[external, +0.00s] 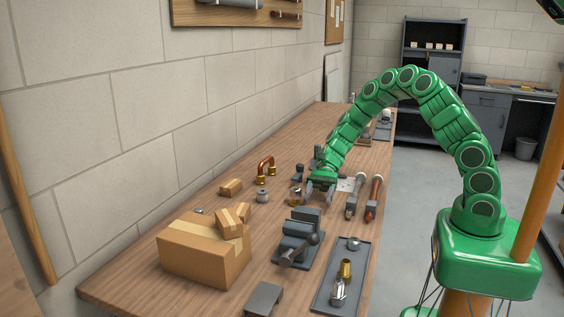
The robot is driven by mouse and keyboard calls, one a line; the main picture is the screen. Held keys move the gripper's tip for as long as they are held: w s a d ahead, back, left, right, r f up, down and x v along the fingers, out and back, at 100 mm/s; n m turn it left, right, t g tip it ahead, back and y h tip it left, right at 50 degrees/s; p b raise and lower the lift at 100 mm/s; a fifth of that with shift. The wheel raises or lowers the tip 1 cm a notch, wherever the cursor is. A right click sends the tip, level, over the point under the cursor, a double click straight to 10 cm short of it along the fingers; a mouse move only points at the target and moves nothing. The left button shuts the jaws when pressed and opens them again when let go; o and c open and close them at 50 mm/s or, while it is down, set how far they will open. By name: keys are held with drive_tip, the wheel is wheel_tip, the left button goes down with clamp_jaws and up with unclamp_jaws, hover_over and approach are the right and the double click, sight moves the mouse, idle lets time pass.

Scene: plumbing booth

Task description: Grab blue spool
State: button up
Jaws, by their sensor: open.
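My green gripper (320,194) is open and points down low over the middle of the workbench (215,196). I cannot make out a clearly blue spool. A small grey spool-like piece (262,196) stands upright on the bench to the left of my gripper, apart from it. A small brass-coloured piece (295,197) is just left of my fingers; I cannot tell whether they touch it. My gripper and wrist hide part of the bench behind them.
A grey vise (298,238) and a cardboard box (203,253) stand nearer the camera. A tray (322,297) holds fittings. Two wrench-like tools (373,198) lie right of my gripper. A copper elbow (266,167) is behind left. The wall borders the bench's left side.

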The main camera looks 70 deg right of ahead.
drive_tip(key=shift+r+x, duration=0.2)
drive_tip(key=shift+x, duration=3.55)
drive_tip(key=shift+w, duration=0.15)
drive_tip(key=c, duration=0.9)
